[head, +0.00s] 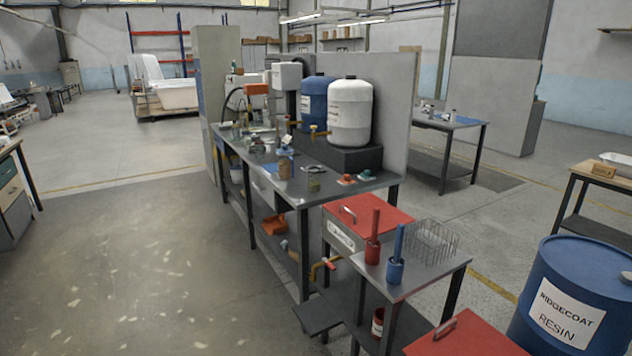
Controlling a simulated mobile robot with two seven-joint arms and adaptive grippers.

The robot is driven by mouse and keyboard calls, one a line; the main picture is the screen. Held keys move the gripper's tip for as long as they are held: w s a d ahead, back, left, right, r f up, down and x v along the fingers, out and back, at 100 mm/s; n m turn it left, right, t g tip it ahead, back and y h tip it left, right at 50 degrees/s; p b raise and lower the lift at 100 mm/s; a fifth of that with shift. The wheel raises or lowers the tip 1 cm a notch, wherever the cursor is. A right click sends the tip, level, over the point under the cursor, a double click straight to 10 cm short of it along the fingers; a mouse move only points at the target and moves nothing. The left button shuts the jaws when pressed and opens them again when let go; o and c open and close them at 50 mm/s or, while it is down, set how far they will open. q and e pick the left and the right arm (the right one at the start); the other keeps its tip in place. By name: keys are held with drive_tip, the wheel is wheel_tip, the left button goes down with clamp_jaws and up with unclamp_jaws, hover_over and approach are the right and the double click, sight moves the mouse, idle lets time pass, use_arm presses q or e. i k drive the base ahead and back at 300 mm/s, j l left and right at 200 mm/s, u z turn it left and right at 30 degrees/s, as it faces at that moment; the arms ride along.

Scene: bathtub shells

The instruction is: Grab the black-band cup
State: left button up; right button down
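I cannot make out a cup with a black band for certain; the small items are too small to tell. A long grey workbench (336,190) stands in the middle, carrying several small containers. Small items (428,111) also stand on a table behind, with no detail visible. Neither of my grippers is in view.
A white drum (350,112) and a blue drum (316,100) stand on the bench. A side stand (425,270) holds a red (372,250) and a blue brush pot (395,270) and a wire rack. A blue barrel (566,300) is front right. The left floor is clear.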

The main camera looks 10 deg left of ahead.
sight(313, 172)
drive_tip(key=i+j+z, duration=0.5)
drive_tip(key=i+j, duration=0.3)
